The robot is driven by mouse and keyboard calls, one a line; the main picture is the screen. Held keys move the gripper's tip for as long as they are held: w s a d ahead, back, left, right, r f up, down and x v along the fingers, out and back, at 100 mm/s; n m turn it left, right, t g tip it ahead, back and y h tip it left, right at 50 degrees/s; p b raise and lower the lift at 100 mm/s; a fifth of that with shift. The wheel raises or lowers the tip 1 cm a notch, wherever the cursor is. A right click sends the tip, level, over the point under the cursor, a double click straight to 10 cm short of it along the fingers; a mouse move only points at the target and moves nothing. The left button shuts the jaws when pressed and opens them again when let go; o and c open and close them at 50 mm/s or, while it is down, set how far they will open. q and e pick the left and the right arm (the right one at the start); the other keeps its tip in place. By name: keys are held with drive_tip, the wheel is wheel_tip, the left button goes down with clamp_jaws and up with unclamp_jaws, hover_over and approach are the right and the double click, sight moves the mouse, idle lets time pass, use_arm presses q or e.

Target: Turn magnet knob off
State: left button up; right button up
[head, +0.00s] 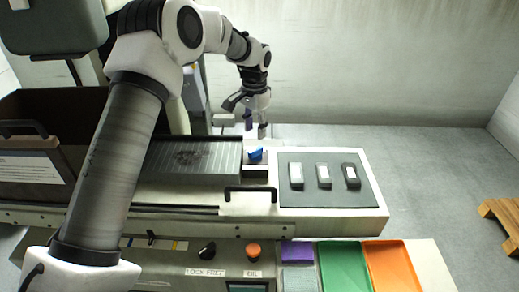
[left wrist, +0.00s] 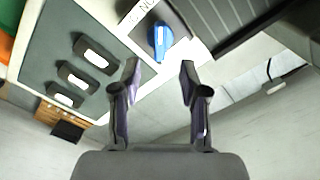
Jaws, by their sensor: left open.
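The blue knob (head: 256,155) sits in a light recess at the right end of the grey ribbed magnet plate (head: 195,160). In the left wrist view the blue knob (left wrist: 160,42) is beside a partly readable white label, and the ribbed plate (left wrist: 238,22) is at the upper right. My left gripper (head: 255,124) is behind and above the knob in the head view. In the left wrist view my left gripper (left wrist: 160,72) is open and empty, with the knob just beyond its fingertips, centred between them and apart from both. My right gripper is not in view.
A dark mat (head: 309,195) with three small blocks lies right of the knob. A black handle (head: 250,190) is in front. The front panel has a black knob (head: 207,250) and an orange knob (head: 253,249). Green (head: 343,265) and orange (head: 393,265) trays are at front right.

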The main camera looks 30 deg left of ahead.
sight(256, 149)
use_arm(q)
wheel_tip(256, 149, down, 7)
drive_tip(key=shift+r+p, duration=0.1)
drive_tip(key=shift+p, duration=0.6)
drive_tip(key=shift+w+f, duration=0.15)
drive_tip(key=shift+f, duration=0.15)
clamp_jaws()
